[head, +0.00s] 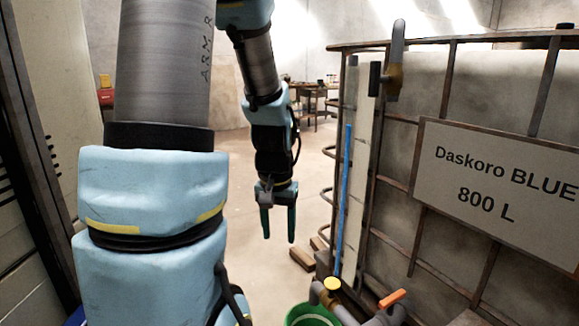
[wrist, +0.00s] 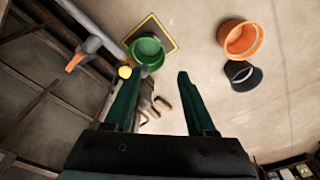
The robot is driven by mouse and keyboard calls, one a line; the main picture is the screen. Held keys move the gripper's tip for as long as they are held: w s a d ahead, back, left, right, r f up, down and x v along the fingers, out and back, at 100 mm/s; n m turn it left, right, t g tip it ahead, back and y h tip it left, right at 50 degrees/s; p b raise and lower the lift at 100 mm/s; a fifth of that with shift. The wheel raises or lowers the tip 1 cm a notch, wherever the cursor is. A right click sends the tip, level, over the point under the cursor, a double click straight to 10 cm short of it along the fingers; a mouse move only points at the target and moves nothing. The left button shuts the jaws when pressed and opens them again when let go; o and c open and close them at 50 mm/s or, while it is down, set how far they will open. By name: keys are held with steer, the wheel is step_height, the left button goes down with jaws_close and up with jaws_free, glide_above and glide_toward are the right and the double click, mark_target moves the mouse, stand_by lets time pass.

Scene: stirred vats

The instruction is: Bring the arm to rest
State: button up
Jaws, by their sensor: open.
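My gripper (head: 278,222) hangs from my arm in the middle of the head view, pointing down, with its two dark green fingers apart. In the wrist view my gripper (wrist: 154,88) shows both fingers spread, with nothing between them but floor and some small brown pieces beyond. It is to the left of the caged vat in the head view and touches nothing that I can see. My blue and grey arm links fill the left of the head view.
The vat's sign (head: 500,185) reads "Daskoro BLUE 800 L". A green bucket (wrist: 147,52) stands below the tap with the orange handle (head: 392,299). An orange bucket (wrist: 240,40) and a black bucket (wrist: 242,75) stand on open floor. A table (head: 318,95) is far back.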

steer(key=s+a+r+n, duration=0.1)
steer(key=s+a+n, duration=0.1)
steer(key=s+a, duration=0.2)
step_height(320, 180, up, 15)
steer(key=p, duration=1.5)
steer(key=shift+s+a, duration=0.15)
steer(key=shift+s, duration=0.15)
